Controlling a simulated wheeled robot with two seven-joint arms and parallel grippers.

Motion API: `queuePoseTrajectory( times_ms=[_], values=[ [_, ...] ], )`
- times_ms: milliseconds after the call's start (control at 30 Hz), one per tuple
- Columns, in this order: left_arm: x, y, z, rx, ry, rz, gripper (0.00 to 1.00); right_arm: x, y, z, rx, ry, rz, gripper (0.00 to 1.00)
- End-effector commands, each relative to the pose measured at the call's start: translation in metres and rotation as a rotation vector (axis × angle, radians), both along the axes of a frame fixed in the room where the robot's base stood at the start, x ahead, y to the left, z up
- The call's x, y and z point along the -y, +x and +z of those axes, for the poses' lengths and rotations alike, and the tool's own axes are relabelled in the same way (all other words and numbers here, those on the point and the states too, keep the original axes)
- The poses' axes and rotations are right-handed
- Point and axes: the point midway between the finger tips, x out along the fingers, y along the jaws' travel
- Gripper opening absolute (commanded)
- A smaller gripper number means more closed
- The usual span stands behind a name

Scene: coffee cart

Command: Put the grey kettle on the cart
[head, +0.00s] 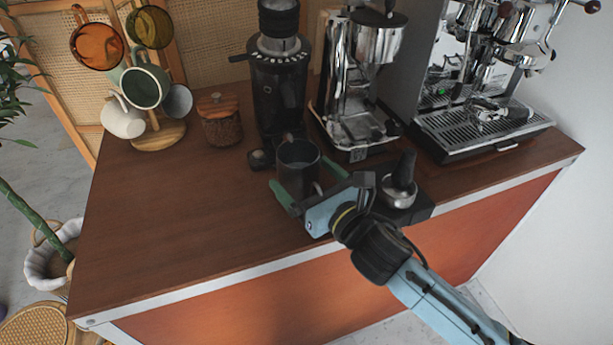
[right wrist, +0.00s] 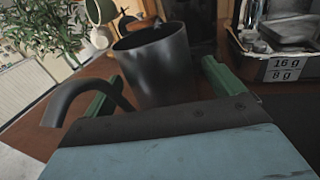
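A dark grey cylindrical vessel, which I take as the grey kettle (head: 298,168), is upright over the wooden cart top (head: 170,215). Its lower part is partly hidden by my right gripper (head: 301,178), so I cannot tell if its base touches the wood. In the right wrist view the kettle (right wrist: 157,62) is between the two green fingers, with a gap on the right side. A curved dark handle or spout (right wrist: 72,92) shows at left, by the left finger. My right gripper is open around the kettle. My left gripper is not in view.
A black grinder (head: 280,90) and a chrome machine (head: 355,90) stand behind the kettle. A tamper (head: 400,180) stands close to its right. A wooden-lidded jar (head: 219,122) and a mug tree (head: 158,137) are at back left. The front left cart top is clear.

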Motion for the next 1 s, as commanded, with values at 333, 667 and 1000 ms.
queuePoseTrajectory(
  times_ms=[333,667,1000],
  values=[
    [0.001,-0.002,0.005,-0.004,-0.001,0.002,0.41,0.005,-0.006,0.009,-0.002,-0.002,-0.001,0.93],
    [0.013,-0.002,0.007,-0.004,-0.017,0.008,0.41,0.045,-0.068,0.008,-0.003,-0.002,-0.001,0.93],
    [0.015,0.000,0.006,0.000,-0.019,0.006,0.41,0.065,-0.099,0.009,0.000,0.000,-0.001,0.93]
  ],
)
